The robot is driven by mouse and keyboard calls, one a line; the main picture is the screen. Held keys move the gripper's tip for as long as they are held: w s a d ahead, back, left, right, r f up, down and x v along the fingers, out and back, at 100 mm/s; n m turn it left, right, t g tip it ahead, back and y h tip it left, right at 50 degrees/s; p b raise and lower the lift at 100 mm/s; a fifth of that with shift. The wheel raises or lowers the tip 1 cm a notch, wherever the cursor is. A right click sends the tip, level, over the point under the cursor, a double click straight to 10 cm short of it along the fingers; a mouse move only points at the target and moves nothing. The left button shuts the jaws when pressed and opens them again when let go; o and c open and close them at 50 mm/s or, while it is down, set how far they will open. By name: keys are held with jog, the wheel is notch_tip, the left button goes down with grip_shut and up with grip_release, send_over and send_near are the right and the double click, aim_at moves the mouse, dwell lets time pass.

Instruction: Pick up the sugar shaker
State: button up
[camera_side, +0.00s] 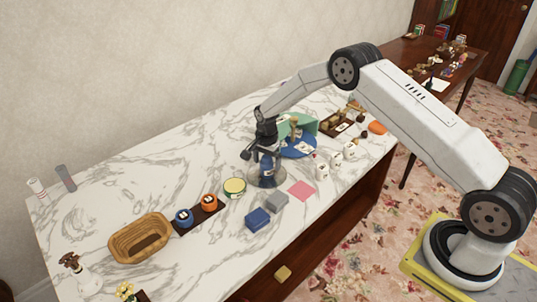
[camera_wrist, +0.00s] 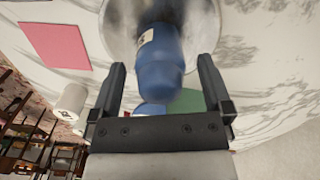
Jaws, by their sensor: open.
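A blue rounded, bottle-like thing (camera_wrist: 158,62) with a pale label, which I take for the sugar shaker, lies between my open fingers in the wrist view. In the side view the blue thing (camera_side: 266,170) stands under my gripper (camera_side: 266,152), partly hidden by it. My gripper also shows in the wrist view (camera_wrist: 163,66), with a finger on each side of the blue thing and a visible gap to both. A grey, shiny round dish or base (camera_wrist: 118,22) is around or behind it.
A pink square (camera_side: 301,190), grey block (camera_side: 277,201) and blue block (camera_side: 257,218) lie in front. Several white labelled pieces (camera_side: 336,159) and a blue plate (camera_side: 299,146) are to the right.

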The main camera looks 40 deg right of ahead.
jog(key=shift+f, duration=0.9)
jog(key=shift+c, duration=0.2)
grip_shut()
jog(key=shift+r, duration=0.15)
jog(key=shift+r, duration=0.75)
jog(key=s+a+r, duration=0.1)
jog(key=s+r, duration=1)
jog(key=s, duration=0.3)
jog(key=shift+a, duration=0.2)
